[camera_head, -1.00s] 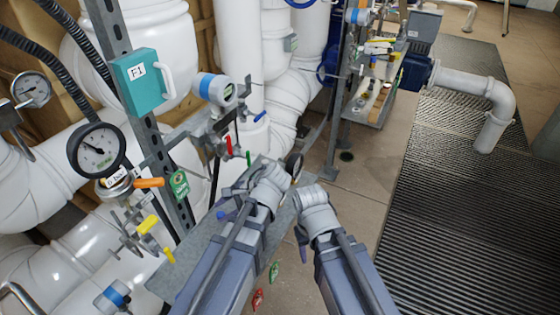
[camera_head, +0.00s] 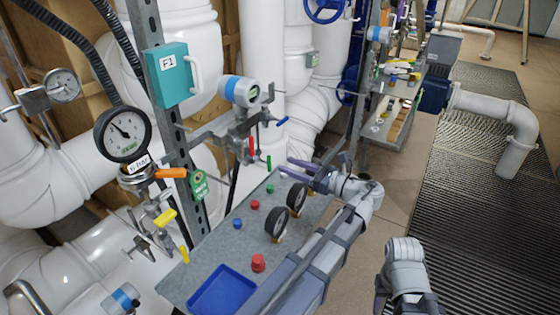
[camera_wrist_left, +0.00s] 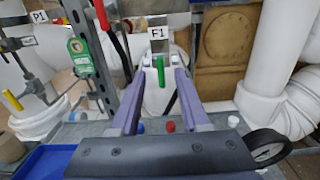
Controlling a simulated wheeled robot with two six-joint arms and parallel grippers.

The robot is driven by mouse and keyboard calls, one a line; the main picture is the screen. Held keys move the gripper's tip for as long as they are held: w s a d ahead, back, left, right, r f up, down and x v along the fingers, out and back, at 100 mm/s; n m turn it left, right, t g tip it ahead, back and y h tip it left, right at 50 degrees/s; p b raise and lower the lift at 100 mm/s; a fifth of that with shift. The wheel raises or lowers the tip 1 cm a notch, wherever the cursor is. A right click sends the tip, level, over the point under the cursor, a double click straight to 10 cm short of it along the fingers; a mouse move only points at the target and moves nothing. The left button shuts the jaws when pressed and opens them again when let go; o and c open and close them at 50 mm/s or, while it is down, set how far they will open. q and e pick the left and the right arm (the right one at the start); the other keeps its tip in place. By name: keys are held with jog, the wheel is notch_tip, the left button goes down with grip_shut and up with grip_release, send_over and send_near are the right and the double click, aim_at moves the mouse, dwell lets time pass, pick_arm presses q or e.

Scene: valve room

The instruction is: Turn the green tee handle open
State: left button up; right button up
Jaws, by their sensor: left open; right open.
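The green tee handle (camera_head: 268,162) hangs below the pipe fittings behind the grey bench, right of a red handle (camera_head: 252,147). In the left wrist view the green handle (camera_wrist_left: 160,70) shows as an upright green piece, with another green piece slightly lower. My left gripper (camera_head: 288,167) is open, its purple fingers pointing at the handle from the right in the head view. In the left wrist view the handle appears between the fingertips (camera_wrist_left: 162,72); I see no contact. My right gripper (camera_head: 381,290) is low at the right, only partly visible and away from the handle.
The grey bench (camera_head: 205,265) carries two black gauges (camera_head: 277,223), coloured buttons and a blue tray (camera_head: 222,292). A transmitter (camera_head: 241,91) and fittings are above the handle. A large gauge (camera_head: 123,134) and yellow handle (camera_head: 165,217) stand left. Floor is open at right.

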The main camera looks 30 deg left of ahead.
aim_at(269, 156)
pick_arm(q)
jog(key=shift+w+a, duration=0.15)
jog(key=shift+a, duration=1.85)
jog(key=shift+w+a, duration=0.15)
jog(key=shift+a, duration=1.8)
jog(key=shift+c, duration=0.3)
grip_shut()
